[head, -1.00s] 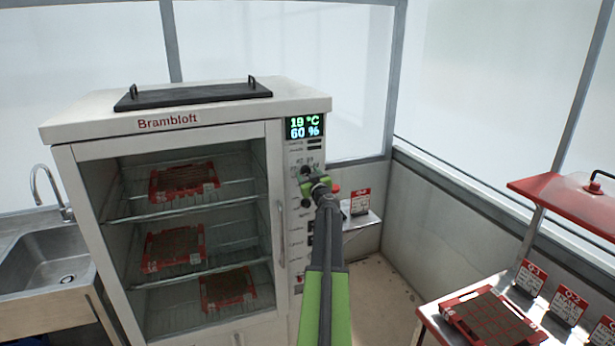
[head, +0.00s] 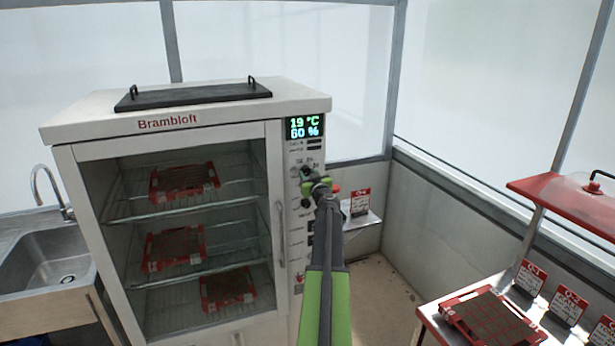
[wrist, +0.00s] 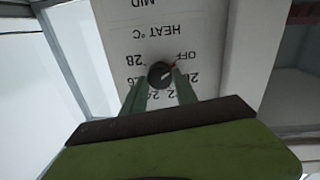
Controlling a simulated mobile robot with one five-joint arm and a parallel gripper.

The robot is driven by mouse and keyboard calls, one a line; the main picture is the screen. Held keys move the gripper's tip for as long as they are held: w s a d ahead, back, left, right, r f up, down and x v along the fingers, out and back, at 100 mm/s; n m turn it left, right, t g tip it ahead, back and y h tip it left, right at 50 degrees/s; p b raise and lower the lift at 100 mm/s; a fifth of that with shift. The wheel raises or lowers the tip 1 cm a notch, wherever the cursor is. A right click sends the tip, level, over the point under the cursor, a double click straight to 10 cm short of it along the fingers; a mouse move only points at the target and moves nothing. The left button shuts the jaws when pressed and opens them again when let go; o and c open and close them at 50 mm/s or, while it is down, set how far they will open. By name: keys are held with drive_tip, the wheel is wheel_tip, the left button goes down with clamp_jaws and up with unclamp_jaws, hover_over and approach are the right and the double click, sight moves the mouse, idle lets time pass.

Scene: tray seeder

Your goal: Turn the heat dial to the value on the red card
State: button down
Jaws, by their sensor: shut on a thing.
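My gripper (wrist: 161,88) is shut on the dial, a finger on either side.
The display (head: 304,127) reads 19 °C and 60 %. The cabinet (head: 100,125) has a closed glass door with red trays inside. A bench with a red tray (head: 490,320) and cards is at the right.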

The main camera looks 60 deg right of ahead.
drive_tip(key=m, duration=0.3)
drive_tip(key=shift+w+r+m+p, duration=0.1)
drive_tip(key=shift+r+m+p, duration=0.05)
drive_tip(key=shift+m+p, duration=0.25)
drive_tip(key=m, duration=0.3)
drive_tip(key=shift+d+m+y+p, duration=0.1)
drive_tip(key=shift+m+y+p, duration=0.2)
drive_tip(key=m+y, duration=0.1)
drive_tip(key=m, duration=0.5)
drive_tip(key=shift+m+p, duration=0.3)
drive_tip(key=m, duration=0.6)
drive_tip(key=shift+d+m+t+y, duration=0.1)
drive_tip(key=shift+m+t+y, duration=0.2)
drive_tip(key=shift+m, duration=0.1)
drive_tip(key=m+b, duration=0.1)
drive_tip(key=m, duration=0.5)
drive_tip(key=shift+t, duration=0.4)
drive_tip(key=shift+d, duration=0.1)
